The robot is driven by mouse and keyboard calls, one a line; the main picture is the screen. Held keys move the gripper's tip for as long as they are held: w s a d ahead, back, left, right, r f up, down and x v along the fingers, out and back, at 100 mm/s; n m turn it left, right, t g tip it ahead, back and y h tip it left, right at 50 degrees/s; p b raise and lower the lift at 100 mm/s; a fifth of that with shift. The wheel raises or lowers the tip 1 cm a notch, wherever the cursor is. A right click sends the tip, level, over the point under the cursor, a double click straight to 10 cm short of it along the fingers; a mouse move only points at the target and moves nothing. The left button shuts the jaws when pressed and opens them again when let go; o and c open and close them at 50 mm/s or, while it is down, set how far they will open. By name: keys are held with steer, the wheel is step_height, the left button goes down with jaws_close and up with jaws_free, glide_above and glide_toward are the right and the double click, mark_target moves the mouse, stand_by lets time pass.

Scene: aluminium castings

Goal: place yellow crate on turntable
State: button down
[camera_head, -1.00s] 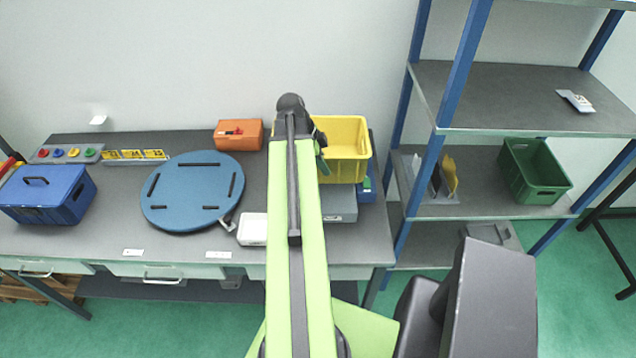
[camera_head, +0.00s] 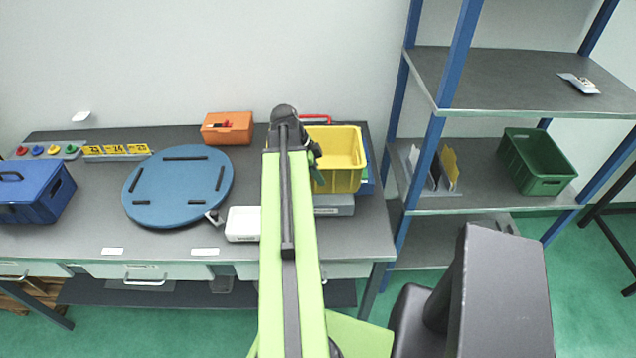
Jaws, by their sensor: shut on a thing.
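The yellow crate (camera_head: 345,160) is at the right end of the bench, at the end of my arm. My gripper (camera_head: 316,160) is at the crate's left side, shut on it; the arm hides most of the jaws. A grey box (camera_head: 334,204) shows below the crate; I cannot tell whether the crate touches it. The turntable (camera_head: 180,187) is a round blue disc with several dark slots, left of my arm on the bench. Its top is bare.
A white box (camera_head: 243,224) lies between the turntable and my arm. An orange box (camera_head: 227,127) stands behind, and a blue toolbox (camera_head: 38,192) at the left. A shelf rack (camera_head: 500,198) with a green crate (camera_head: 537,161) stands right of the bench (camera_head: 80,232).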

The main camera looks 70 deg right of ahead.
steer(key=shift+f, duration=0.15)
steer(key=c, duration=1.5)
jaws_free()
steer(key=shift+c, duration=0.2)
steer(key=p+v, duration=0.5)
steer(key=v, duration=0.1)
steer(key=p+v, duration=0.5)
steer(key=shift+r+p, duration=0.35)
steer(key=shift+r, duration=0.1)
steer(key=shift+w+a+r+p, duration=0.1)
steer(key=shift+w+r+p, duration=0.05)
steer(key=shift+r+p, duration=0.15)
steer(key=shift+f, duration=0.1)
